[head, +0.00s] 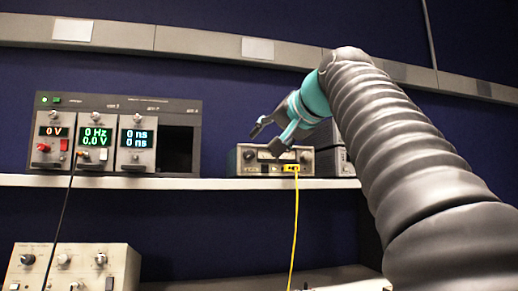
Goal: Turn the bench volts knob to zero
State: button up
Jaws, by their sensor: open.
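My gripper (267,138) is open and empty, in front of a grey bench unit (246,167) on the shelf. Its fingers hide part of that unit's front panel. A yellow cable plugs into the unit's lower right. To the left, a dark rack (180,110) holds several modules with knobs. The left module (50,155) reads 0 V and has a red knob (44,147). The middle module (96,165) reads 0 Hz and 0.0 V. The right module (136,165) reads 0 ns twice. I cannot read labels that tell which knob is the bench volts knob.
The white shelf (215,184) carries the rack and the bench unit. The yellow cable (294,225) hangs past its edge. My arm covers the right side.

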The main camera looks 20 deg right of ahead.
jog(key=shift+v, duration=2.25)
